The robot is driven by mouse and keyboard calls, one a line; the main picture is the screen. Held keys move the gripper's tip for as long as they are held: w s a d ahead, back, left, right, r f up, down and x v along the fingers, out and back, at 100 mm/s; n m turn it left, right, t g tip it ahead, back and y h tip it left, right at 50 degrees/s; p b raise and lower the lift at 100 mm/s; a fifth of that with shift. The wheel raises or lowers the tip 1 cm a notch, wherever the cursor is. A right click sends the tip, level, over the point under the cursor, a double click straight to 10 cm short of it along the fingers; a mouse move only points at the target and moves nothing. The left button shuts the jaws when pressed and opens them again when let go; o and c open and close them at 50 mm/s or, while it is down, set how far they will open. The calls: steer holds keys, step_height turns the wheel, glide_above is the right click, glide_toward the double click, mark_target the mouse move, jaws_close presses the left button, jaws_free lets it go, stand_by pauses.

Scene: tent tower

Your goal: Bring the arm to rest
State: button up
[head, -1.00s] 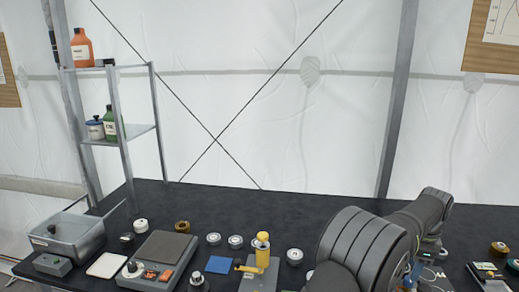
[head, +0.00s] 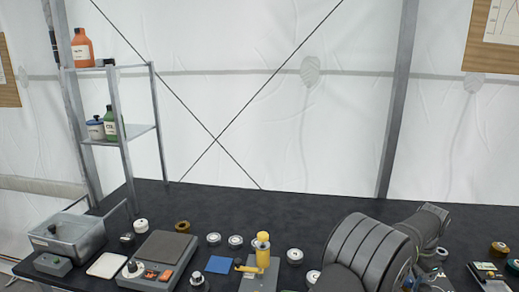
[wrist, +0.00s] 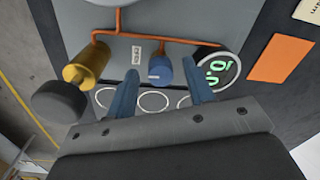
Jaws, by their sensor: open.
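My arm reaches in from the bottom right of the head view; the gripper's fingers are hidden there behind and below the arm links. In the wrist view my gripper (wrist: 163,92) shows two blue fingers, spread apart with nothing between them. The fingers hang over a grey panel (wrist: 135,50) that carries a blue knob (wrist: 160,70), a brass cylinder (wrist: 85,66) on an orange pipe, a black round knob (wrist: 60,103) and a round display with green digits (wrist: 218,72). I cannot tell whether the fingertips touch the panel.
On the black table (head: 290,205) stand a grey tub (head: 70,236), a scale-like device (head: 165,258), a blue square (head: 220,264), a yellow-handled tool (head: 262,262) and several small round pieces. A metal shelf (head: 125,135) with bottles stands at the left. The back middle of the table is clear.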

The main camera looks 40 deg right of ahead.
steer(key=n, duration=0.8)
stand_by(0.4)
stand_by(0.4)
steer(key=m, duration=0.4)
steer(key=shift+m, duration=0.4)
steer(key=m, duration=0.5)
stand_by(0.4)
